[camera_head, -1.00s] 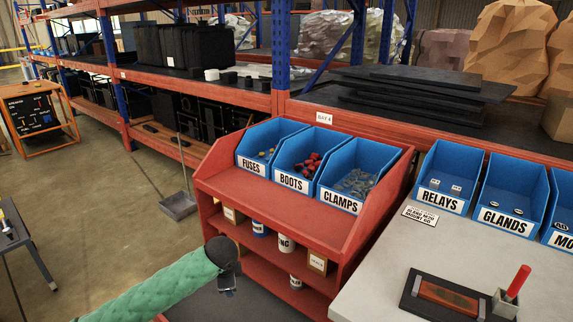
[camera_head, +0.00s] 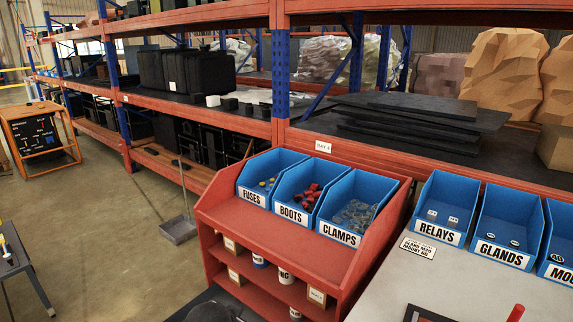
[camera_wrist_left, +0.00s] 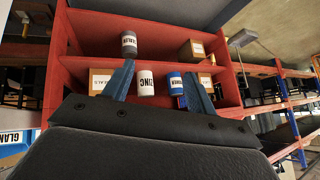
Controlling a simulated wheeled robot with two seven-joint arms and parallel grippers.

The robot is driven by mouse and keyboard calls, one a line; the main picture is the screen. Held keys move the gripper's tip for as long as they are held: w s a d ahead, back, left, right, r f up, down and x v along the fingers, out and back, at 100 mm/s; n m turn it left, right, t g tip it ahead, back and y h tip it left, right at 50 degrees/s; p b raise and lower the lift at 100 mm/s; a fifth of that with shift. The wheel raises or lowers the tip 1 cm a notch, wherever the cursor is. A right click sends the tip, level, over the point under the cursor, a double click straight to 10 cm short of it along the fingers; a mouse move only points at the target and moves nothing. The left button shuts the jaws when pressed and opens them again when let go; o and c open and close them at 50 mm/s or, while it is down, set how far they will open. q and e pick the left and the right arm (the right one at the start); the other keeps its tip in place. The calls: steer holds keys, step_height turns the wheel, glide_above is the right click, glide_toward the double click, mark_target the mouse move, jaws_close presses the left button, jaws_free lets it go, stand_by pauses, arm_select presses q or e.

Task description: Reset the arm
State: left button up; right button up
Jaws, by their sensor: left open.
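My left gripper (camera_wrist_left: 159,70) shows in the left wrist view. Its two blue-grey fingers are spread apart with nothing held between them. Beyond the fingers are the red shelves with cans and boxes, and no contact with them shows. In the head view the green sleeve of my left arm is out of sight. Only a dark rounded part, probably of my left arm (camera_head: 208,312), shows at the bottom edge. My right gripper is in neither view.
A red shelf stand (camera_head: 290,232) holds the blue FUSES (camera_head: 252,196), BOOTS (camera_head: 293,213) and CLAMPS (camera_head: 340,232) bins. A pale table (camera_head: 440,280) with more blue bins stands right. Blue-and-red racking (camera_head: 200,108) runs behind. Open floor (camera_head: 110,240) lies left.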

arm_select(q)
steer(key=s+f+n+g+p, duration=0.2)
steer(key=s+f, duration=0.3)
steer(key=s, duration=0.9)
steer(key=s+a+f+n+g+p, duration=0.1)
steer(key=s+f, duration=0.5)
steer(key=s, duration=0.8)
steer(key=n+g+p, duration=0.1)
steer(key=g+p, duration=0.1)
steer(key=p, duration=0.1)
steer(key=shift+s+a+g+h, duration=0.2)
steer(key=shift+s+g+h, duration=0.1)
steer(key=shift+s+g, duration=0.1)
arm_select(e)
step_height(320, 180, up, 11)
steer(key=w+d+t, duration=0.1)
arm_select(q)
steer(key=shift+f, duration=0.1)
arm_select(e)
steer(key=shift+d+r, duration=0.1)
